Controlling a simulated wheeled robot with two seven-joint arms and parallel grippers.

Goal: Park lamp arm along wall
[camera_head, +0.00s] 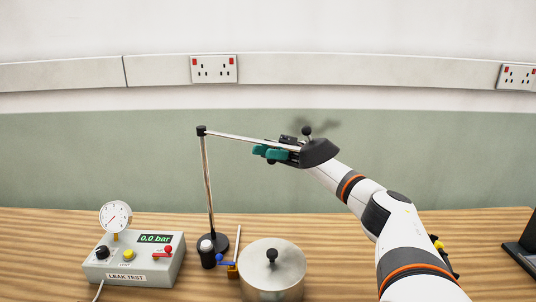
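The lamp has a thin metal post (208,185) standing upright on a round black base (220,243). From the black joint (201,131) at its top, the metal lamp arm (235,138) reaches right and slightly down. At its right end is a dark sloped piece (320,152), apparently the lamp head, with a black ball knob (308,130) above it. My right gripper (268,153), with teal fingers, is at the outer part of the lamp arm, just below the rod. The lamp head partly hides it, and its grip is unclear. My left gripper is not in view.
A leak test box (135,267) with a gauge (116,216) stands at the left front. A metal lidded pot (272,272) and a small blue-handled valve (231,267) are beside the lamp base. The wall has sockets (214,69). A dark object (524,250) sits far right.

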